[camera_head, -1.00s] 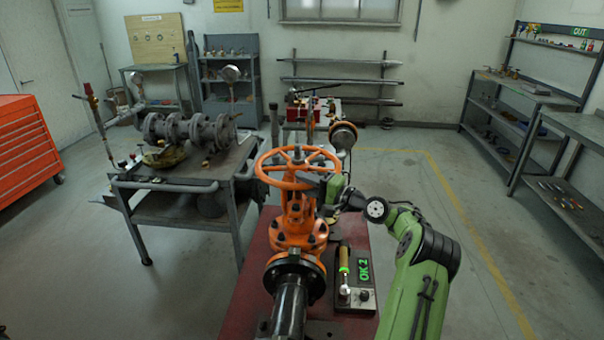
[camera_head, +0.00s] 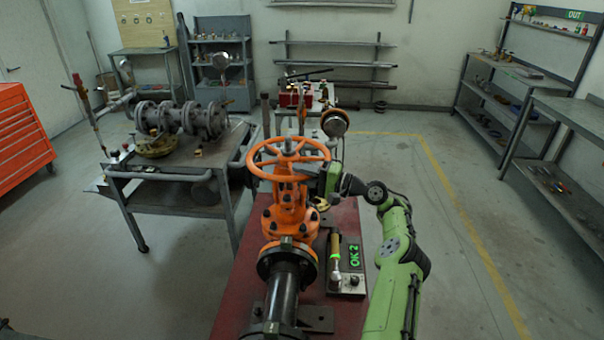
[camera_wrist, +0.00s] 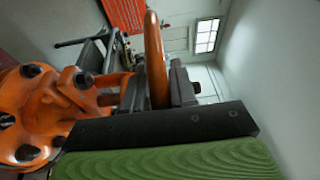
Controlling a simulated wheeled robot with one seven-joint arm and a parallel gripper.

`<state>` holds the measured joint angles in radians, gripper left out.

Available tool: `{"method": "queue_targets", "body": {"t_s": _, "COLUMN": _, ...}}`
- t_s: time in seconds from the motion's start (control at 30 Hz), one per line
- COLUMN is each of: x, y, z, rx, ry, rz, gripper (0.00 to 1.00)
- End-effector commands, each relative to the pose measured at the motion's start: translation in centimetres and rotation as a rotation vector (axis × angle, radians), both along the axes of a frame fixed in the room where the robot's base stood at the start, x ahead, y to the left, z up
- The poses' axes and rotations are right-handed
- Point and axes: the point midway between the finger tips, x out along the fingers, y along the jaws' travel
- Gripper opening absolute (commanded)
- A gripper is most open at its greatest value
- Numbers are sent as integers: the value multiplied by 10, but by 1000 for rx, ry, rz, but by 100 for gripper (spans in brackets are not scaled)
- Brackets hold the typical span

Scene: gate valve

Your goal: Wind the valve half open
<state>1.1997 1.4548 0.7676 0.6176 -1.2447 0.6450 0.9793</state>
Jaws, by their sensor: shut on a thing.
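The orange gate valve (camera_head: 288,218) stands upright on the red bench, with its orange handwheel (camera_head: 288,142) lying level on top. My gripper (camera_head: 322,178) is at the right side of the handwheel, reaching in from the right. In the wrist view the wheel's rim (camera_wrist: 155,60) runs between my gripper's two dark fingers (camera_wrist: 157,88), and they are shut on it. The orange flange and bolts of the valve body (camera_wrist: 45,110) fill the left of that view. The exact contact is partly hidden in the head view.
A panel reading "OK 2" (camera_head: 353,257) and a hammer-like tool with a green-yellow handle (camera_head: 335,254) lie right of the valve on the red bench (camera_head: 235,300). A grey table with flanged pipework (camera_head: 182,120) stands at left. A round orange-rimmed item (camera_head: 335,123) is behind the wheel.

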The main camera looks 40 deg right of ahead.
Motion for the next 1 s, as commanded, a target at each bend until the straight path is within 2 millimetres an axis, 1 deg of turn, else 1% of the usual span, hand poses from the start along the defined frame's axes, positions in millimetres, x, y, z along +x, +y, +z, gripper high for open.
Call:
{"method": "queue_targets", "body": {"t_s": 0.17, "x": 1, "y": 1, "z": 1, "rx": 2, "ry": -5, "rz": 0, "gripper": 0}}
{"method": "queue_targets", "body": {"t_s": 0.2, "x": 1, "y": 1, "z": 1, "rx": 2, "ry": -5, "rz": 1, "gripper": 31}}
{"method": "queue_targets", "body": {"t_s": 0.3, "x": 1, "y": 1, "z": 1, "rx": 1, "ry": -4, "rz": 1, "gripper": 46}}
{"method": "queue_targets", "body": {"t_s": 0.57, "x": 0, "y": 0, "z": 0, "rx": 0, "ry": -2, "rz": 0, "gripper": 46}}
{"method": "queue_targets", "body": {"t_s": 0.67, "x": -7, "y": -4, "z": 0, "rx": 2, "ry": -3, "rz": -2, "gripper": 46}}
{"method": "queue_targets", "body": {"t_s": 0.77, "x": -25, "y": -15, "z": -1, "rx": 1, "ry": -4, "rz": -4, "gripper": 46}}
{"method": "queue_targets", "body": {"t_s": 1.0, "x": -85, "y": -49, "z": -5, "rx": 4, "ry": -7, "rz": -5, "gripper": 46}}
